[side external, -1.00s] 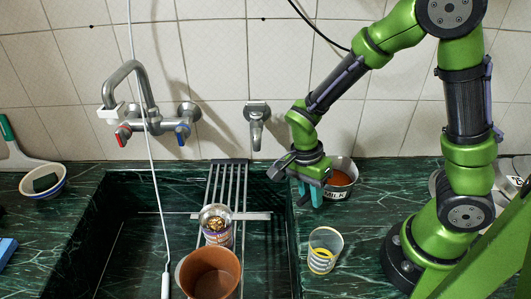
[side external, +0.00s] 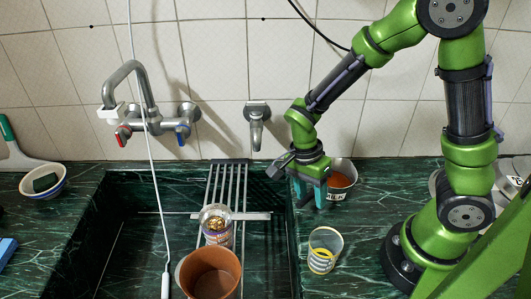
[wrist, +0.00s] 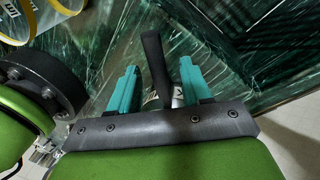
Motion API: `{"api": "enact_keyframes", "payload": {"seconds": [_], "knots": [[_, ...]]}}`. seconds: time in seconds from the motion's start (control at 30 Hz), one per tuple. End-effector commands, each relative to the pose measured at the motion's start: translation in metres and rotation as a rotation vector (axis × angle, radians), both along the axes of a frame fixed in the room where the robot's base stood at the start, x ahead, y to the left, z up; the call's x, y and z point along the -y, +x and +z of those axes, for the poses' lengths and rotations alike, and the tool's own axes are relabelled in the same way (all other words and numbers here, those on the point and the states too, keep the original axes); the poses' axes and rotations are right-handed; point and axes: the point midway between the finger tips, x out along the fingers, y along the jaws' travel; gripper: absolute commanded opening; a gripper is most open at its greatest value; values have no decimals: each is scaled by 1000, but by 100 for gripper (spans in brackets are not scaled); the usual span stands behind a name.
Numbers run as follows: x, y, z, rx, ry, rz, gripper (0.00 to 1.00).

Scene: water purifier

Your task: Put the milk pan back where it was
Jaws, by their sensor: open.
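The milk pan (side external: 343,180) is a small metal pan with a "MILK" label and reddish-brown contents. It stands on the green counter behind the sink's right edge, near the tiled wall, partly hidden by my gripper. My gripper (side external: 309,195) is open just left of the pan, with its teal fingers pointing down. In the wrist view a black handle (wrist: 154,60) lies between the two open fingers of my gripper (wrist: 156,85), with a gap on each side. The pan's bowl is mostly hidden in that view.
A glass with yellow bands (side external: 324,250) stands on the counter in front of the pan. The sink holds a metal rack (side external: 228,178), a jar (side external: 216,225) and a brown pot (side external: 210,272). A white bowl (side external: 43,187) is at far left.

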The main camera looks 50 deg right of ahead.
Motion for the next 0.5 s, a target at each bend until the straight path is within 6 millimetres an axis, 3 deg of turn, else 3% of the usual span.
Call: {"api": "enact_keyframes", "payload": {"seconds": [0.5], "knots": [[-4,21,97,5,1,-1,48]]}}
